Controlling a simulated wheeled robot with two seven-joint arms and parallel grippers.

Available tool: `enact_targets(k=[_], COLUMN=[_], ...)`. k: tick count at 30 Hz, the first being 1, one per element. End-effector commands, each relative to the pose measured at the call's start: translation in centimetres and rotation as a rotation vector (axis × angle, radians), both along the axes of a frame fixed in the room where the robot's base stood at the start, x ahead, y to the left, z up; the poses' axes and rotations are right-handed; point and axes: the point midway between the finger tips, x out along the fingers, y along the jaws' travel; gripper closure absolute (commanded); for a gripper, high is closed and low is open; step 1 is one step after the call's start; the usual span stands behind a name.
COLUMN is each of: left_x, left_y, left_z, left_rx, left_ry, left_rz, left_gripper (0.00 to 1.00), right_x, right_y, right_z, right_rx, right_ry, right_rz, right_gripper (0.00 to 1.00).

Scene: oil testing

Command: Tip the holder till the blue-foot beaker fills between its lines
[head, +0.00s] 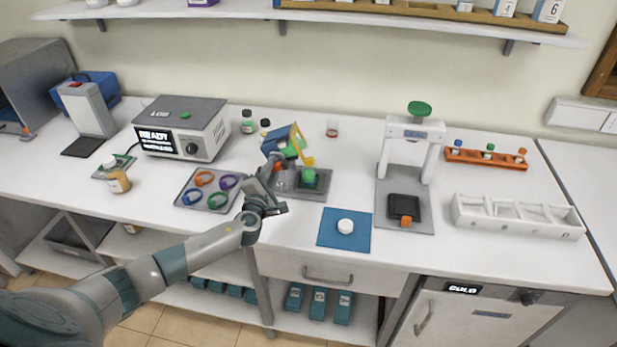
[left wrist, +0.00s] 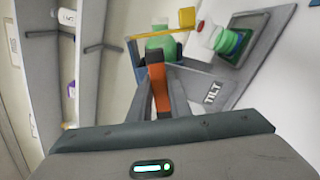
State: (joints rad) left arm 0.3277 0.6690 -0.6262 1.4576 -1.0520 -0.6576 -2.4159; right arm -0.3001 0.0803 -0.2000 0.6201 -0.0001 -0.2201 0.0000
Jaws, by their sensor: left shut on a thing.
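The holder (head: 275,141) is a blue cradle with a yellow bar (head: 303,147), and it leans over its grey base plate (head: 318,193). The plate, marked TILT, also shows in the left wrist view (left wrist: 205,85). Green shows in the holder. My left gripper (head: 274,163) is shut on the holder's orange handle (left wrist: 157,85). The blue-foot beaker (left wrist: 229,42) stands upright on the plate beside the holder, with green inside; in the head view it is a small green shape (head: 309,178). Its lines and exact level are too small to read. My right gripper is out of view.
A tray of coloured rings (head: 209,205) lies left of the plate. A blue mat (head: 330,240) with a white cap is in front at right. A grey press stand (head: 405,215) is farther right. Small bottles (head: 248,122) stand behind. A shelf (head: 330,15) runs above.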

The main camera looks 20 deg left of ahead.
Motion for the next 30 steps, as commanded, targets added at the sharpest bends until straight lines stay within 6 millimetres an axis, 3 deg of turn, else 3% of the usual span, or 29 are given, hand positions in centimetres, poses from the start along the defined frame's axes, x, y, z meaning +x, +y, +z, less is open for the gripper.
enact_targets(k=[6, 12, 30], left_x=[-0.1, 0.0, 0.0], left_y=[-0.2, -0.1, -0.1], left_z=[-0.6, -0.3, -0.3], left_rx=[-0.33, -0.545, -0.614], left_ry=[-0.077, -0.129, -0.145], left_rz=[-0.001, -0.001, 0.0], left_gripper=[1.0, 1.0, 1.0], right_x=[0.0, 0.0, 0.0], right_y=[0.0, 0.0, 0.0], right_z=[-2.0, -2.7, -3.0], right_rx=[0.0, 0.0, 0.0], right_ry=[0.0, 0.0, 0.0], right_rz=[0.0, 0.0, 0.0], right_gripper=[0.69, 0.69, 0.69])
